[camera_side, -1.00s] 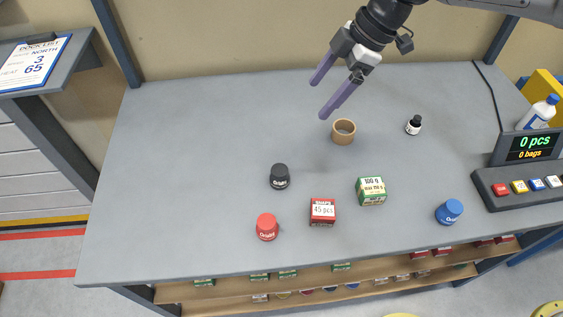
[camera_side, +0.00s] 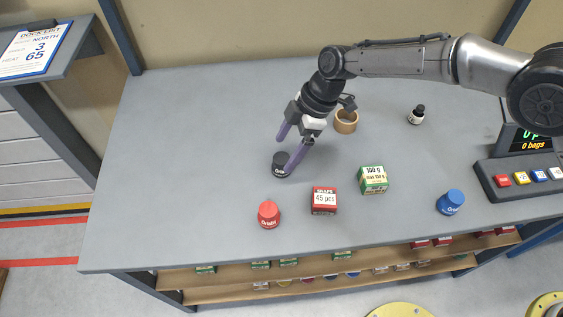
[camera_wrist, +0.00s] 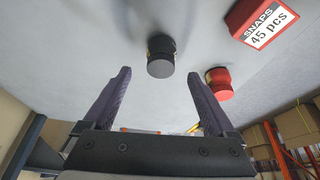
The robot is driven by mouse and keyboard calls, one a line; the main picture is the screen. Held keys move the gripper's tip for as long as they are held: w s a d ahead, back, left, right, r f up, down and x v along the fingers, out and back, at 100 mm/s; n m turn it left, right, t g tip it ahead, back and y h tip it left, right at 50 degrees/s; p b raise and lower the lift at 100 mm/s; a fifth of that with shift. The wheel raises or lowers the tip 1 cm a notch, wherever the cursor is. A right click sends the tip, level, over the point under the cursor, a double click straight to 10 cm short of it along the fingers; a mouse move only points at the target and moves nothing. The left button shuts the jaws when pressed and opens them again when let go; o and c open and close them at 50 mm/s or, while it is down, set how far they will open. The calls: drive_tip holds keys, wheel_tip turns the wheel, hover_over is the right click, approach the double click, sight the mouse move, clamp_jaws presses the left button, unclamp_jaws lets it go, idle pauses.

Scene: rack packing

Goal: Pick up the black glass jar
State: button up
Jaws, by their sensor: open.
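The black glass jar (camera_side: 280,164) stands upright on the grey table, left of centre in the side view. In the wrist view the jar (camera_wrist: 161,56) shows ahead of the fingertips, between their lines. My gripper (camera_side: 283,154) is open, with its purple fingers pointing down at the jar. One finger overlaps the jar's right side in the side view. In the wrist view my gripper (camera_wrist: 158,78) has a clear gap between its fingers and holds nothing. Whether a finger touches the jar cannot be told.
A red jar (camera_side: 269,214) and a red snaps box (camera_side: 324,200) stand in front of the black jar. A green box (camera_side: 373,180), a tape roll (camera_side: 346,121), a small dark bottle (camera_side: 416,115) and a blue jar (camera_side: 450,202) are to the right. The table's left side is clear.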

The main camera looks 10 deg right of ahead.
sight(282, 158)
drive_tip(key=shift+x, duration=2.3)
drive_tip(key=shift+d+f, duration=0.1)
drive_tip(key=shift+d, duration=0.05)
clamp_jaws()
